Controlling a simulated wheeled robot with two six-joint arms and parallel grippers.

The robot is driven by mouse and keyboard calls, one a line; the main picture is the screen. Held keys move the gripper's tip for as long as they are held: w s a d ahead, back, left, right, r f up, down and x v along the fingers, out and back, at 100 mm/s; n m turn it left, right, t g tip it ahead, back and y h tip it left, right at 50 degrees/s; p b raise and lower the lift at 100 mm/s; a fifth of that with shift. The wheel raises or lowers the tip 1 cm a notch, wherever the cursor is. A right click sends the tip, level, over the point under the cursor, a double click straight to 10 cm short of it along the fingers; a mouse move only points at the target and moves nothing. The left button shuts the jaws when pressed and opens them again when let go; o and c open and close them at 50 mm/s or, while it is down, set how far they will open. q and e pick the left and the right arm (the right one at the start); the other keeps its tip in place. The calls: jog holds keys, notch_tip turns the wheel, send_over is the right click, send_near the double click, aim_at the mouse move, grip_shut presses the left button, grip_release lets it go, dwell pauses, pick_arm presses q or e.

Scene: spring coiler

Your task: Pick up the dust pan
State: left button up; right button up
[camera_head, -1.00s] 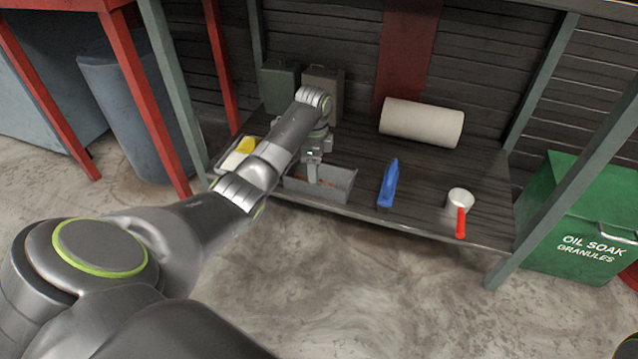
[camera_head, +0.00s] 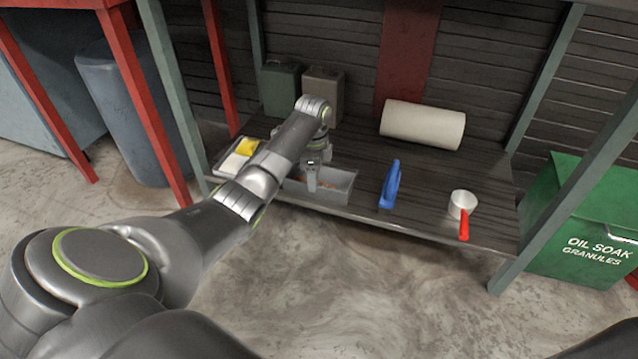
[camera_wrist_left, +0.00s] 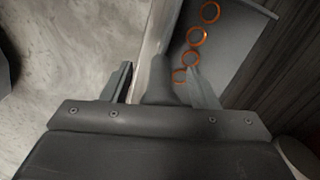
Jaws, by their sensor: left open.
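The dust pan (camera_head: 335,187) is a grey, shallow open pan near the front edge of the low shelf, with orange rings lying in it. In the left wrist view, the dust pan (camera_wrist_left: 235,45) lies at upper right, its short grey handle pointing between my fingers. My left gripper (camera_head: 312,183) reaches down at the pan's left part and hides some of it. In the left wrist view, my left gripper (camera_wrist_left: 158,78) is open, with one finger on each side of the handle; contact cannot be told. My right gripper is not in view.
On the shelf (camera_head: 365,165), a blue tool (camera_head: 390,184), a white pot with a red handle (camera_head: 462,206) and a pale roll (camera_head: 422,124) lie to the right. A tray with sponges (camera_head: 236,160) is left, two canisters (camera_head: 322,88) behind. Green posts (camera_head: 532,235) flank the shelf.

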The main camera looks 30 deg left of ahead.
pick_arm(q)
grip_shut()
jog(key=shift+r, duration=0.25)
dwell(0.5)
